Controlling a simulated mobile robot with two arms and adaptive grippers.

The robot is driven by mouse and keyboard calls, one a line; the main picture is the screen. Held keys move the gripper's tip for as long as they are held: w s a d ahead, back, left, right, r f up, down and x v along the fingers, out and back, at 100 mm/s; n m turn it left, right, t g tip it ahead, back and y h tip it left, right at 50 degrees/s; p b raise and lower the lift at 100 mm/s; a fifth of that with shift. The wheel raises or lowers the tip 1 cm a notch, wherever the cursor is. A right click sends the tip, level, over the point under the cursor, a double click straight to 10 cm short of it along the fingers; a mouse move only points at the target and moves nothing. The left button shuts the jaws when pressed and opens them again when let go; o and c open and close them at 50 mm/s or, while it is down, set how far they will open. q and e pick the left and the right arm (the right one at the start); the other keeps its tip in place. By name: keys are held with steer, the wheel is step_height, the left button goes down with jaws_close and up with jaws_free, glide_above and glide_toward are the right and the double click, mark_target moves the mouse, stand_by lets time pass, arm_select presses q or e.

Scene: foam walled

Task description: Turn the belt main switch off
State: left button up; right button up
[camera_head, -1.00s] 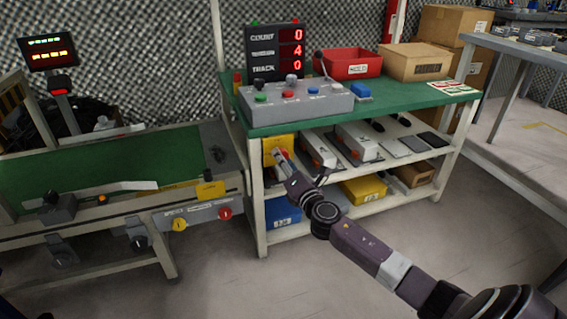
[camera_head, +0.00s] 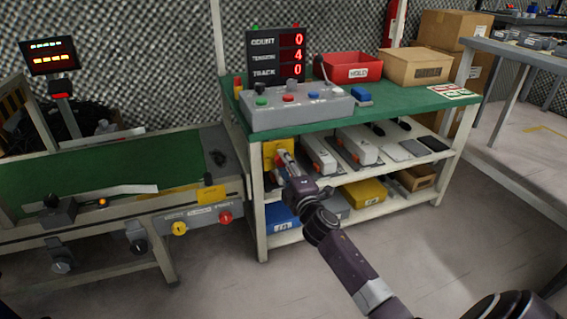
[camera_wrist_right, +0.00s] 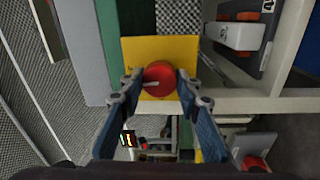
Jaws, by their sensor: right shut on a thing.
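A yellow plate (camera_head: 268,157) is mounted at the left front end of the green-topped bench, below its top. In the right wrist view the yellow plate (camera_wrist_right: 187,50) carries a round red switch knob (camera_wrist_right: 159,75) with a pale pointer mark, which lies roughly sideways in that picture. My right gripper (camera_head: 283,158) is at this plate. In the wrist view the fingertips of my right gripper (camera_wrist_right: 158,88) are shut on the red knob, one on each side. The arm hides most of the knob in the head view. My left gripper is not in view.
The conveyor (camera_head: 110,165) stands at the left, with a yellow knob (camera_head: 179,228) and a red knob (camera_head: 225,217) on its front. The bench holds a grey button box (camera_head: 295,108), a red bin (camera_head: 350,68) and a display (camera_head: 277,55). Floor in front is clear.

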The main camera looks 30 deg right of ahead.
steer(key=shift+f+m, duration=0.1)
steer(key=shift+m, duration=0.5)
steer(key=o, duration=1.2)
steer(key=shift+c, duration=0.2)
steer(key=v, duration=1.2)
steer(key=shift+a, duration=0.1)
